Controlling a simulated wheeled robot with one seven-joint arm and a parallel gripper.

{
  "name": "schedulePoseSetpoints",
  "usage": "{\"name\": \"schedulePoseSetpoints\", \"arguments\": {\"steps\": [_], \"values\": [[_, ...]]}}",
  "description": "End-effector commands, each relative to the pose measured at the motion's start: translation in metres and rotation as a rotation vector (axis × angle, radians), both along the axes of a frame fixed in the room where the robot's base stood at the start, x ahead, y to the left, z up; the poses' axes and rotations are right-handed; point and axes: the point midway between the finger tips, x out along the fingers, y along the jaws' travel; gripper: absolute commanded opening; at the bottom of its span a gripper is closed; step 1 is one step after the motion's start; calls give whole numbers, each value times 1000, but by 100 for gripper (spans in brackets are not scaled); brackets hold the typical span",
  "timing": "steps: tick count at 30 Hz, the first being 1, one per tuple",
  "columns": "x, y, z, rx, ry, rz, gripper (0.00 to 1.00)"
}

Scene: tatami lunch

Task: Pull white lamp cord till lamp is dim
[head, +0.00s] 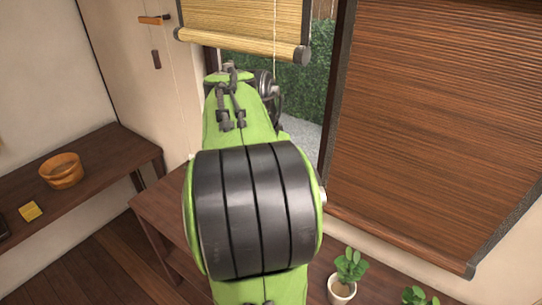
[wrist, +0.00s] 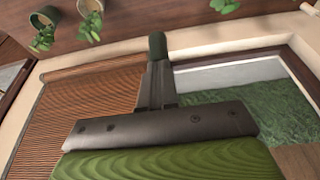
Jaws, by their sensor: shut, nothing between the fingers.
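No lamp shows in either view. A thin pale cord (head: 174,75) hangs down the wall at the left in the head view. A second pale cord (head: 275,35) hangs in front of the raised straw blind. I cannot tell whether either belongs to a lamp. My gripper (wrist: 157,48) shows in the wrist view, shut and empty, with no cord at its fingertips. In the head view my green arm reaches toward the window and hides much of the middle; the fingers cannot be made out there.
The raised straw blind (head: 243,30) and a lowered brown blind (head: 435,120) hang at the window. A wooden peg (head: 154,19) and dark block (head: 156,59) are at the left wall. A potted plant (head: 342,290) stands low right. A wooden bowl (head: 61,170) sits on the left table.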

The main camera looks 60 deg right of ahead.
Motion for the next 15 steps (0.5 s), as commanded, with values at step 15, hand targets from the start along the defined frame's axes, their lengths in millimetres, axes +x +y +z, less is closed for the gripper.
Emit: {"name": "schedulePoseSetpoints", "arguments": {"steps": [15], "values": [[6,0,61,3,3,6,0]]}}
